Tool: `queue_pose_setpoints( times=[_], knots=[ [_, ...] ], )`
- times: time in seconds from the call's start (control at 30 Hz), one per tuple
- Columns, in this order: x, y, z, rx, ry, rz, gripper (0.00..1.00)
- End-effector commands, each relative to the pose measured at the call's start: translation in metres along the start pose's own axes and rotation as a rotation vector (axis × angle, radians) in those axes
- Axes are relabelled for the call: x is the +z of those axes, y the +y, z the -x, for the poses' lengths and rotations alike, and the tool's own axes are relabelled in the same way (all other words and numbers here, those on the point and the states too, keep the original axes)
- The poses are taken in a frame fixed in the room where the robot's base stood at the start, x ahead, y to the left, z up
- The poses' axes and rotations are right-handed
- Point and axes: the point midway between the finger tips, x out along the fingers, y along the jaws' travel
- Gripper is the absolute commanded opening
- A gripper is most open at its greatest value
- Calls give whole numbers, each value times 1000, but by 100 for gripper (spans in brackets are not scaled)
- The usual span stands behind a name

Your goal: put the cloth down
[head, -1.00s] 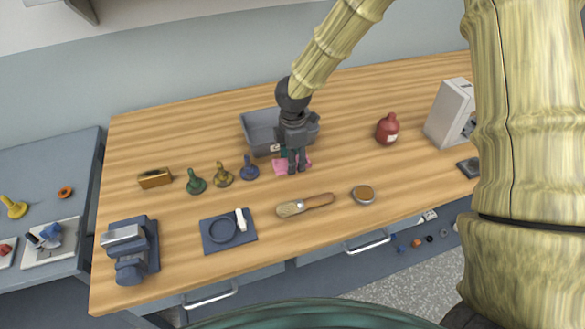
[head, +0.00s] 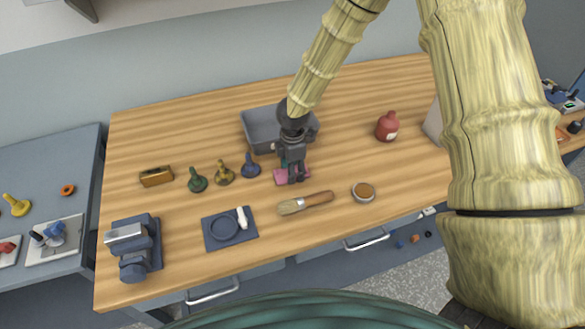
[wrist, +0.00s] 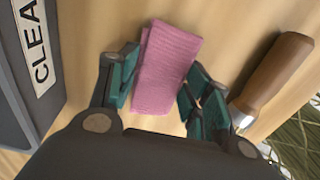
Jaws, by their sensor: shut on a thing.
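The pink folded cloth (wrist: 166,68) lies between my gripper's fingers in the wrist view. It also shows in the head view (head: 280,176), partly hidden by the gripper. My gripper (wrist: 158,92) has teal finger pads and is shut on the cloth. In the head view my gripper (head: 291,178) points down over the bench, just in front of the grey bin (head: 262,140). The cloth is at or close to the wooden bench top (head: 210,120); I cannot tell whether it touches.
A brush (head: 318,198) lies close in front; its handle shows in the wrist view (wrist: 275,75). Blue (head: 250,167), yellow (head: 224,175) and green (head: 197,181) knobbed pieces stand left. A round tin (head: 363,192) and red bottle (head: 388,127) are right. The bench's back left is clear.

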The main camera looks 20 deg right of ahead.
Motion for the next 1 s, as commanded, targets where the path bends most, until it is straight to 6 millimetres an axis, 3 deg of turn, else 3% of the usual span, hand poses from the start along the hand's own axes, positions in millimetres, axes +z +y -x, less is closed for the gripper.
queue_pose_setpoints(
  times=[0.1, 0.13, 0.23, 0.73, 1.0],
  knots=[
    [0, 0, -4, 0, 0, 0, 23],
    [0, 0, -3, 0, 0, 0, 51],
    [0, 0, -3, 0, 0, 0, 69],
    [0, 1, 3, 2, 1, 0, 70],
    [0, 1, 33, 3, 2, -1, 70]
  ],
)
